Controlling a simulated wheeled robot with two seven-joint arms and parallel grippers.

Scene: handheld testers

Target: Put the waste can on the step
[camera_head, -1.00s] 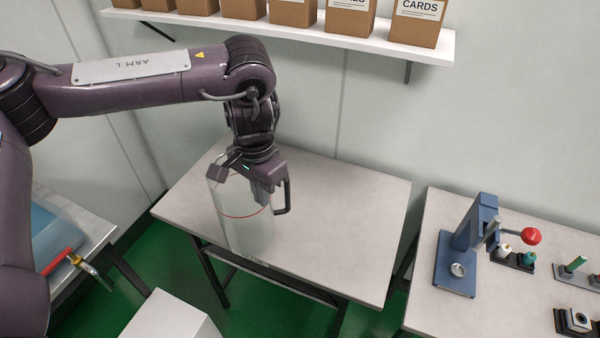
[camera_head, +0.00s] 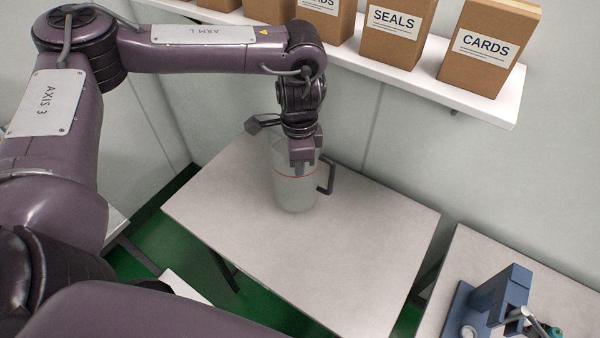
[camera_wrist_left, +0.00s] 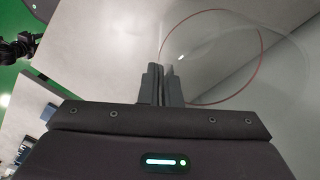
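The waste can appears to be the clear, see-through cylinder (camera_head: 296,192) with a thin red ring and a dark side handle. In the head view it stands upright over the grey table, and I cannot tell whether its base touches the top. My left gripper (camera_head: 301,168) points down at its rim. In the left wrist view the fingers (camera_wrist_left: 163,72) are almost together, with the can's thin wall (camera_wrist_left: 262,48) between them. A white block (camera_head: 190,288), possibly the step, shows only as a sliver at lower left, mostly hidden by my arm. My right gripper is out of view.
The grey table (camera_head: 360,262) is otherwise bare. A wall shelf (camera_head: 440,95) with labelled cardboard boxes (camera_head: 487,48) runs above it. A second table at right carries a blue press (camera_head: 495,300). Green floor (camera_head: 265,305) shows between the tables.

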